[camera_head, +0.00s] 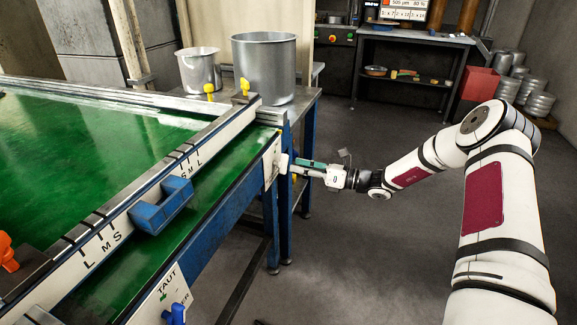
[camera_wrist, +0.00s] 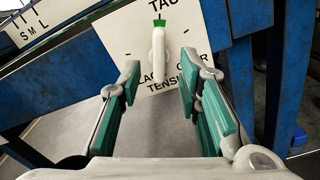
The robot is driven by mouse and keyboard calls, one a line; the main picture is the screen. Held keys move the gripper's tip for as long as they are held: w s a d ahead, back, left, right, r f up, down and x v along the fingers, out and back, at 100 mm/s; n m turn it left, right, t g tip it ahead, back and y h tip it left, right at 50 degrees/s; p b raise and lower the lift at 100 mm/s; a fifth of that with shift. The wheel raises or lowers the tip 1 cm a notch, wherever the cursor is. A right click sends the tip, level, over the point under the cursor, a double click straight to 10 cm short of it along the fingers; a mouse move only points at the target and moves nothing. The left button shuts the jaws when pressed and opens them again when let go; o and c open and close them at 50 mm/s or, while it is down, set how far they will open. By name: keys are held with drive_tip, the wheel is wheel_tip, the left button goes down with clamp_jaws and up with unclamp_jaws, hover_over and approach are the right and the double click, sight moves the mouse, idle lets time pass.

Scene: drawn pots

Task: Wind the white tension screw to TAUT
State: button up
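The white tension screw (camera_wrist: 158,55) has a long, narrow handle that stands about upright on its white plate (camera_wrist: 123,40) in the wrist view. Its upper end points at a green mark just under the partly cut-off word TAUT. SLACK and OVER TENSION are lettered lower on the plate, partly covered. My gripper (camera_wrist: 160,80) is open, one green-padded finger on each side of the screw, with a visible gap on both sides. In the head view my gripper (camera_head: 297,168) is at the plate (camera_head: 272,160) on the table's end, and the screw (camera_head: 283,163) is small there.
A second plate marked TAUT (camera_head: 165,295) with a blue screw (camera_head: 174,314) is nearer on the blue-framed green table (camera_head: 90,130). Metal pots (camera_head: 264,68) stand behind. The floor right of the table is clear.

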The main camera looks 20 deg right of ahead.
drive_tip(key=v, duration=0.6)
drive_tip(key=shift+s+d, duration=0.2)
drive_tip(key=s+a+r+n+g+h, duration=0.3)
drive_tip(key=s+a+r+n+g, duration=0.35)
drive_tip(key=s+a+n, duration=0.2)
drive_tip(key=s+a+r+n+g+h, duration=0.2)
drive_tip(key=s+a+r+n+g, duration=0.3)
drive_tip(key=s+a+r+n, duration=0.4)
drive_tip(key=s+d+r+n+t+h, duration=0.1)
drive_tip(key=s+d+n+h, duration=0.25)
drive_tip(key=s, duration=0.65)
drive_tip(key=s+d+r+n+t+h, duration=0.1)
drive_tip(key=s+d+r+n+h, duration=0.15)
drive_tip(key=s+n, duration=0.45)
drive_tip(key=s+d+r+n+t+h, duration=0.15)
drive_tip(key=s+h, duration=0.25)
drive_tip(key=s, duration=0.8)
wheel_tip(320, 180, up, 14)
drive_tip(key=t+p, duration=0.1)
drive_tip(key=p, duration=1.2)
drive_tip(key=shift+w+d+t, duration=0.15)
drive_tip(key=shift+w+t, duration=0.05)
drive_tip(key=shift+t, duration=0.1)
